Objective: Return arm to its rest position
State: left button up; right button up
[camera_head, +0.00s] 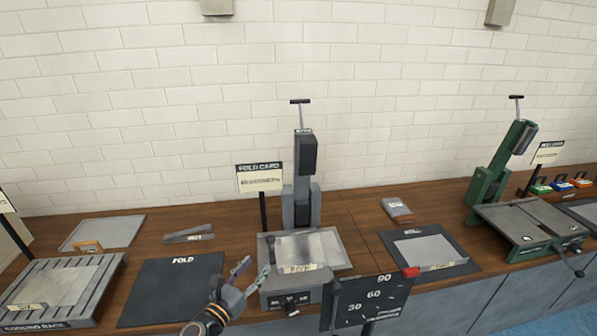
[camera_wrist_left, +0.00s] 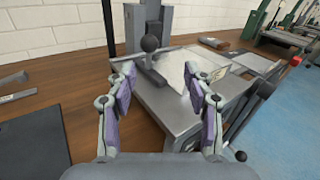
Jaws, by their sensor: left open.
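My left gripper (camera_head: 254,274) is in the lower middle of the head view, in front of the grey press with a tall lever. Its two fingers are spread apart with nothing between them. In the left wrist view the open fingers (camera_wrist_left: 160,108) frame the press's metal bed and a dark ball-ended handle (camera_wrist_left: 150,45). The grey press (camera_head: 303,180) stands upright on the bench. A pale sheet (camera_head: 318,248) lies on its bed. I cannot tell whether the fingers touch the press. My right gripper is not in view.
A dark mat marked FOLD (camera_head: 170,290) lies left of the press, and a slatted cooling rack (camera_head: 105,272) is farther left. A dial board (camera_head: 368,302) stands at the front. A dark tray (camera_head: 460,247) and a green press (camera_head: 500,170) are to the right. A brick wall closes the back.

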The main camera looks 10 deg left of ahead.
pick_arm(q)
jog(key=s+d+f+m+g+h, duration=0.15)
jog(key=s+d+m+g, duration=0.25)
jog(key=s+m, duration=0.55)
jog(key=s+d+f+m+g+h, duration=0.1)
jog(key=s+d+f+m+g, duration=0.3)
jog(key=m, duration=1)
jog(key=s+a+f+m+g+y, duration=0.1)
jog(key=s+a+m+g+y, duration=0.4)
jog(key=s+a+m+y, duration=0.75)
jog(key=a+f+n+g+h, duration=0.2)
jog(key=a+f+h, duration=0.1)
jog(key=f, duration=2.1)
jog(key=s+a+f, duration=0.1)
jog(key=s+f, duration=1.7)
jog(key=s, duration=0.2)
jog(key=shift+s+a+f+g, duration=0.2)
jog(key=shift+a+f+g, duration=0.05)
jog(key=shift+a+g, duration=0.15)
